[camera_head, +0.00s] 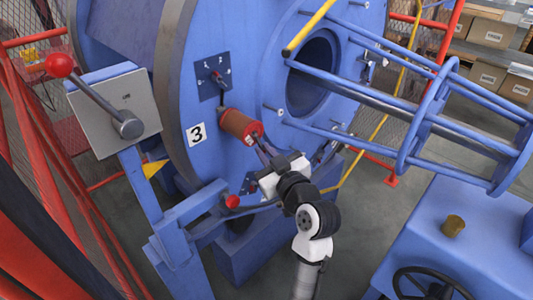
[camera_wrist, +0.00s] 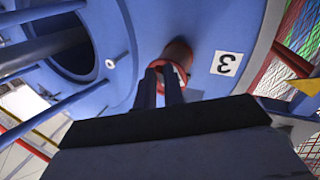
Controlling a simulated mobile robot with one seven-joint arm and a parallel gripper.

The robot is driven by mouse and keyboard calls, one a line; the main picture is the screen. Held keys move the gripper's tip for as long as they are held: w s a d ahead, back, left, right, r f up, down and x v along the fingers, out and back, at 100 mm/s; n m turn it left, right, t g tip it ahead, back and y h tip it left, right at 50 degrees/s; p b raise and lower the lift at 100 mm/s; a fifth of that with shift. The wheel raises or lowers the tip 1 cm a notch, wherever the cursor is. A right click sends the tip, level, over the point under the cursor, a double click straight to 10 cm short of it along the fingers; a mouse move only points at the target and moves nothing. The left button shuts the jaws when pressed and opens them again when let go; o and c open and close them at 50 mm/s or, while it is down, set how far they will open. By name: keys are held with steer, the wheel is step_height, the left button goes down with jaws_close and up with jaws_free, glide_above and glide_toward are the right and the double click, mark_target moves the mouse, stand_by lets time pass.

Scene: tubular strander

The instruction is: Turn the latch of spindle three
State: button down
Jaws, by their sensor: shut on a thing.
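A red-orange spool (camera_head: 238,123) sits on the face of the blue disc (camera_head: 262,85), next to the white label "3" (camera_head: 196,134). The spool (camera_wrist: 179,52) and its label (camera_wrist: 226,63) also show in the wrist view. My gripper (camera_head: 259,143) is at the spool's near end. In the wrist view my two fingers (camera_wrist: 164,72) reach that end with a narrow gap between them. They are closed on a small part there, which I take for the latch of spindle three. The fingers mostly hide it, so its angle cannot be told.
A blue plate with a small red part (camera_head: 215,76) is above the spool. A tubular blue cage (camera_head: 430,125) juts out at right. A grey control box with a red-knobbed lever (camera_head: 115,107) stands at left. Red railings (camera_head: 50,170) line the left side.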

steer(key=t+b, duration=0.1)
steer(key=b, duration=0.1)
steer(key=f+b, duration=0.1)
steer(key=b, duration=0.2)
steer(key=m+t+y+b, duration=0.1)
steer(key=b, duration=0.2)
steer(key=shift+w+a+f+t, duration=0.2)
steer(key=shift+w+a+t, duration=0.1)
steer(key=shift+r, duration=0.15)
steer(key=c, duration=1.5)
jaws_free()
